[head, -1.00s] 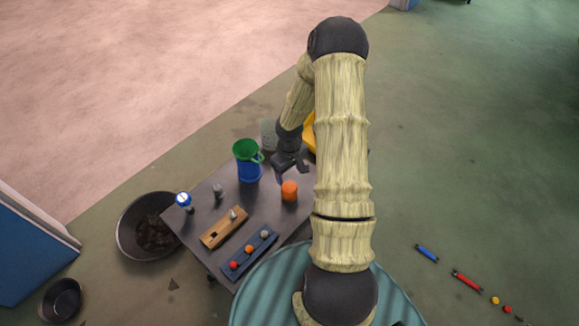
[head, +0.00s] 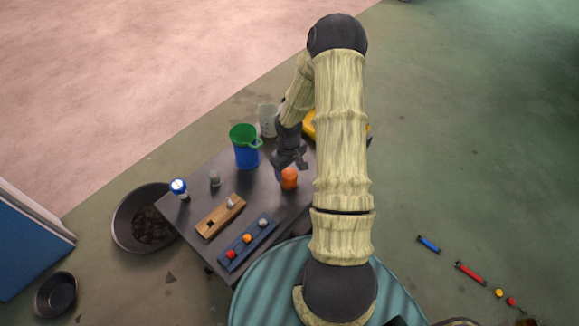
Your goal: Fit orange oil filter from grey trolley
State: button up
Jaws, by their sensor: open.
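The orange oil filter (head: 289,178) stands upright on the dark grey trolley (head: 190,214), near its right side. My gripper (head: 289,165) is open, its jaws pointing down just above and behind the filter in the picture. I cannot tell whether a finger touches the filter. My arm hides the trolley's right part.
On the trolley stand a blue and green jug (head: 246,152), a clear beaker (head: 267,121), a blue and white item (head: 179,188), a wooden block (head: 220,216) and a blue rack (head: 248,243) with coloured balls. A yellow object (head: 310,124) is partly hidden. A black pan (head: 143,218) lies on the floor.

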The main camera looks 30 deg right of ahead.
aim_at(289, 172)
notch_tip(289, 172, down, 2)
jog(key=shift+s+f+b, duration=0.1)
jog(key=shift+f+b, duration=0.1)
jog(key=shift+b, duration=0.5)
jog(key=shift+f+b, duration=0.6)
jog(key=shift+f, duration=0.2)
jog(key=c, duration=1)
jog(key=shift+o, duration=0.2)
jog(key=shift+r+p, duration=3.05)
jog(key=shift+r, duration=0.55)
